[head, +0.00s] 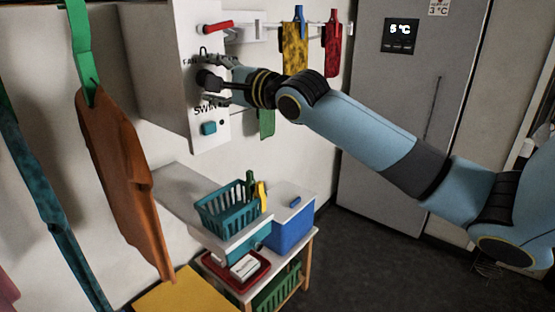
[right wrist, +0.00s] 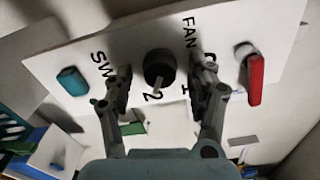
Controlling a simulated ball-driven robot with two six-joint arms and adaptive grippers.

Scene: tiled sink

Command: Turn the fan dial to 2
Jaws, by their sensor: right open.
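The fan dial (right wrist: 159,67) is a round black knob on a white panel (right wrist: 100,48); it also shows in the head view (head: 207,80). In the right wrist view, its pale pointer is directed at the printed 2. The FAN label is to its right, with part of the scale hidden by a finger. My right gripper (right wrist: 162,92) is open, its two fingers on either side of the dial with gaps visible between them and the knob. It also shows in the head view (head: 217,81). My left gripper is out of view.
A red lever (head: 205,27) and a teal button (head: 209,128) flank the dial on the panel. Cloths (head: 295,48) hang on a rail nearby. An orange cloth (head: 120,175) hangs at left. A teal basket (head: 225,212) and blue box (head: 290,228) stand below.

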